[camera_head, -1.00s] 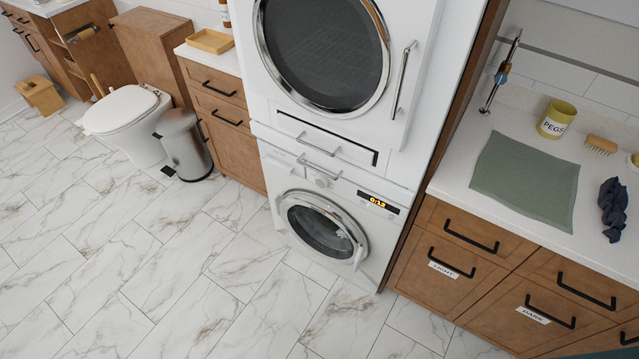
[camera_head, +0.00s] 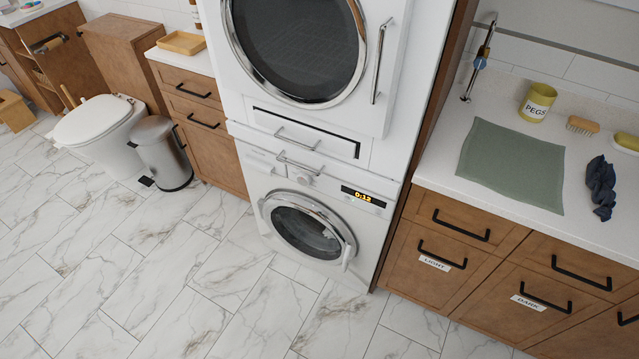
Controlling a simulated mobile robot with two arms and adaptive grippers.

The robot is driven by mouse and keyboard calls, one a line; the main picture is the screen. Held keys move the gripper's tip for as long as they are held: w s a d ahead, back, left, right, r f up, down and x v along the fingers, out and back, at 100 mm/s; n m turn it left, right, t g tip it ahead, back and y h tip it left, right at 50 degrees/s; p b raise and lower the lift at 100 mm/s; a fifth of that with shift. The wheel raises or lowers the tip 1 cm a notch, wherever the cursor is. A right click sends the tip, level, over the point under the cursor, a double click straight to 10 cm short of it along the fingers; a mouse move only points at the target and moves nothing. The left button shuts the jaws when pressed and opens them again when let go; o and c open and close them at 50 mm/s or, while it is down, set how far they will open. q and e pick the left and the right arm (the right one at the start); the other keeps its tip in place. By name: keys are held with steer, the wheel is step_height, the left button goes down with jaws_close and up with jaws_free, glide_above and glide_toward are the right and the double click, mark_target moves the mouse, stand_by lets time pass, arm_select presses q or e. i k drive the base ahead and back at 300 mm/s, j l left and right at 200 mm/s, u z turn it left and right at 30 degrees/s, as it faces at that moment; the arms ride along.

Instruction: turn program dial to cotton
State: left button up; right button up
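The washing machine (camera_head: 262,178) stands at the bottom of a white stack, with its round glass door (camera_head: 306,229) shut. Its program dial (camera_head: 301,178) is a small pale knob on the panel above the door, partly overlapped by a metal bar handle (camera_head: 298,164). The dial's markings are too small to read. A lit display (camera_head: 366,198) right of the dial shows orange digits that look like 0:13. Neither of my grippers is in the head view.
A dryer (camera_head: 296,45) sits above the washer. A counter (camera_head: 450,178) with a green cloth (camera_head: 512,165), a PEGS cup (camera_head: 537,102) and a dark cloth (camera_head: 601,187) is at right. A bin (camera_head: 162,153) and toilet (camera_head: 98,125) are at left. The marble floor (camera_head: 150,270) in front is clear.

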mark_target(302, 178)
steer(key=i+j+z, duration=0.25)
steer(key=j+z, duration=0.3)
steer(key=i+j+z, duration=0.25)
steer(key=k+j, duration=0.1)
